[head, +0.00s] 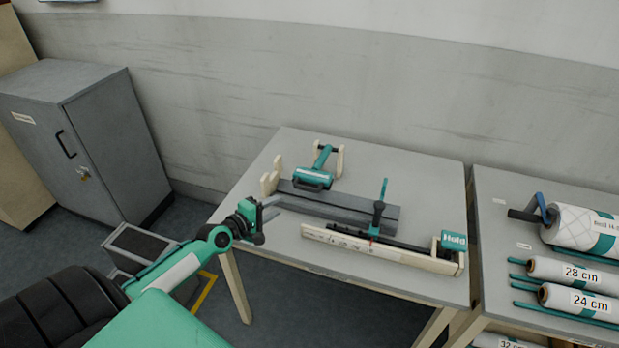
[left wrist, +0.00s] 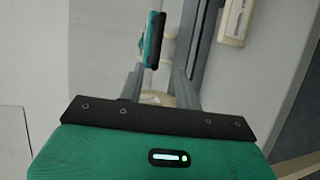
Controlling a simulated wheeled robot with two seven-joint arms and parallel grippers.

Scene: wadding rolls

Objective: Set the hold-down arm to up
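The hold-down arm (head: 322,160) appears to be the teal bar hinged between pale wooden posts at the back of the table. It slopes down toward the front, its wide labelled end with a dark handle low over the grey trough (head: 345,207). A teal part, probably this arm's end, shows in the left wrist view (left wrist: 154,40) beyond the fingers. My left gripper (head: 272,208) is at the table's left edge, in front of and left of the arm, apart from it. Its two grey fingers stand apart with nothing between them (left wrist: 160,88). My right gripper is out of view.
A wooden rail (head: 352,243) with a "Hold" sign (head: 453,241) runs along the table's front. A slim teal upright (head: 383,191) stands by the trough. White rolls (head: 580,272) lie on the right table. A grey cabinet (head: 75,140) stands left.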

